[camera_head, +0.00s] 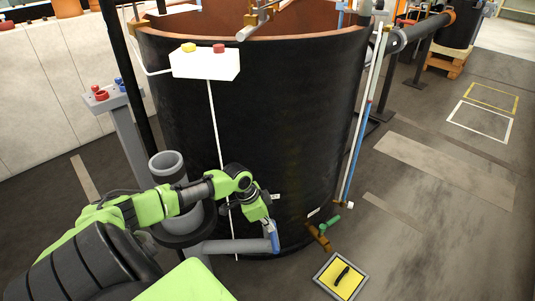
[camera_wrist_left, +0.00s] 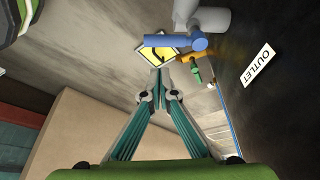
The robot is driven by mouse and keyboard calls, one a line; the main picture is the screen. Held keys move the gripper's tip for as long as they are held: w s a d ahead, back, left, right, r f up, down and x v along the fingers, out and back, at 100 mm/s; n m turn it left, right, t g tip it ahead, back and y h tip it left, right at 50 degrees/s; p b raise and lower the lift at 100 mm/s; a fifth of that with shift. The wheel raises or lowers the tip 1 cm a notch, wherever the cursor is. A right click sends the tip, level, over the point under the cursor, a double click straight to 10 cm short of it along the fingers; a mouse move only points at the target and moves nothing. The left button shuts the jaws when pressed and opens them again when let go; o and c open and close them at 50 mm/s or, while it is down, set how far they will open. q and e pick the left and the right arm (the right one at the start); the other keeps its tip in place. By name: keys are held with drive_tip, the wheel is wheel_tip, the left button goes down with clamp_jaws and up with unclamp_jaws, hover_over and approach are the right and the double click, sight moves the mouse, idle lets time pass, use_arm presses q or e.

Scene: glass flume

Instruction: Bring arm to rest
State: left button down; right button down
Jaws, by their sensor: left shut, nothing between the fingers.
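My left arm (camera_head: 150,207), green and grey, reaches in from the lower left of the head view, in front of a large black tank (camera_head: 265,120). My left gripper (camera_head: 269,224) is low by the tank's wall, close to a blue valve handle (camera_head: 275,242) on a grey pipe (camera_head: 235,246). In the left wrist view the gripper's fingers (camera_wrist_left: 161,75) come together at their tips with nothing between them. The blue handle (camera_wrist_left: 172,41) shows beyond the tips there; whether they touch cannot be told. My right gripper is not in view.
A brown outlet pipe (camera_head: 318,236) with a green handle (camera_head: 331,222) stands out from the tank's foot. A yellow tray (camera_head: 341,278) with a black item lies on the floor. A grey cup-like vessel (camera_head: 167,166) stands beside my arm. The floor at right is mostly clear.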

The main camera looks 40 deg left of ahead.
use_arm(q)
drive_tip(key=shift+v, duration=0.95)
drive_tip(key=shift+d+f, duration=0.1)
drive_tip(key=shift+d, duration=0.05)
